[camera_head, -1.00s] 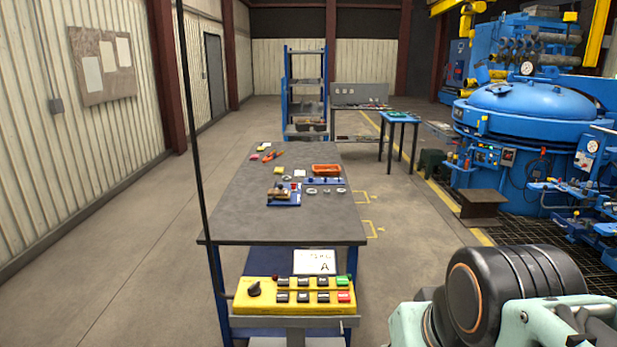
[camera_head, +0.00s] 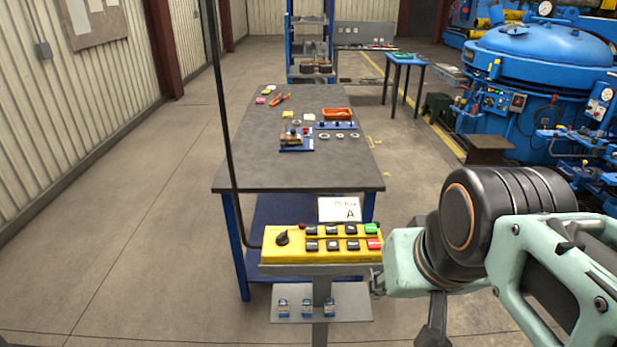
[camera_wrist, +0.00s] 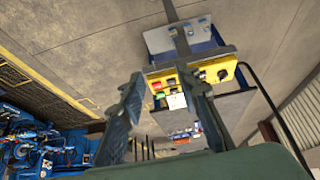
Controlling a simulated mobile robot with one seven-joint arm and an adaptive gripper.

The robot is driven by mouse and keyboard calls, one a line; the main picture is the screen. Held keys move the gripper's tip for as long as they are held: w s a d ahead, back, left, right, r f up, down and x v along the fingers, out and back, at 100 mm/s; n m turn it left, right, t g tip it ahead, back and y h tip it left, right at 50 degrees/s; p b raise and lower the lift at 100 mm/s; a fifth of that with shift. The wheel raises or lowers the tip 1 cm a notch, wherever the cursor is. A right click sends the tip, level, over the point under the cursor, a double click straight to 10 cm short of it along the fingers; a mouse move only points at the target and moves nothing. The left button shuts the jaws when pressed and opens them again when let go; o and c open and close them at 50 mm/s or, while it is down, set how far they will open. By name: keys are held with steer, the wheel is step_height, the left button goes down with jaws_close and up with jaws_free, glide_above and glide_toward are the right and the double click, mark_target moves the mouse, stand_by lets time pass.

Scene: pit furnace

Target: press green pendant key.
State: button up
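The yellow pendant (camera_head: 320,247) sits on a stand in front of the bench, with a black rotary knob at its left and two rows of keys. The green key (camera_head: 371,228) is at the right end of the upper row, above a red key (camera_head: 374,244). In the wrist view the pendant (camera_wrist: 212,72) appears upside down beyond the fingers, and the green key (camera_wrist: 160,95) shows between them. My gripper (camera_wrist: 161,72) is open and empty, its two fingers spread apart. In the head view my wrist is right of the pendant; the fingers are mostly hidden there.
A card marked A (camera_head: 340,209) stands behind the pendant. A shelf with several blue padlocks (camera_head: 307,307) is below it. The grey workbench (camera_head: 255,150) holds small parts and an orange tray (camera_head: 337,114). A black cable rises left of the pendant. Floor at left is clear.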

jaws_close()
stand_by(1.3)
